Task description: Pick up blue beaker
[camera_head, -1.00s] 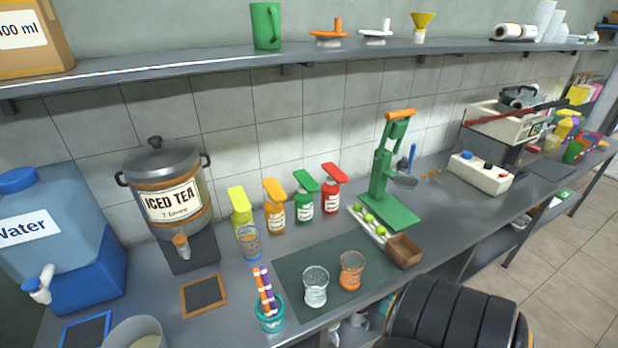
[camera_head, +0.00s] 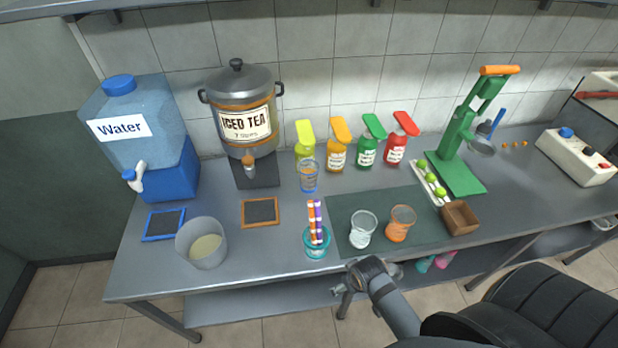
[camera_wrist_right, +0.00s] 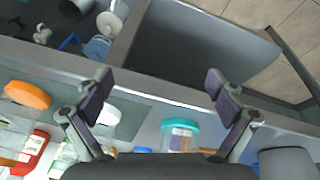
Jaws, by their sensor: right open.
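The blue beaker (camera_head: 309,176), a clear glass with blue markings, stands upright on the counter in front of the yellow bottle and right of the iced tea stand in the head view. My right gripper (camera_head: 352,280) is at the counter's front edge, nearer to me than the beaker and apart from it. In the right wrist view the gripper (camera_wrist_right: 160,95) has its fingers spread with nothing between them. I cannot make out the beaker for sure in that view. My left gripper is not in view.
A teal straw holder (camera_head: 316,246) stands in front of the beaker. A clear glass (camera_head: 363,230) and an orange glass (camera_head: 400,224) stand on the dark mat (camera_head: 440,230). Several sauce bottles stand behind the beaker. A framed slate (camera_head: 261,212) lies to its left.

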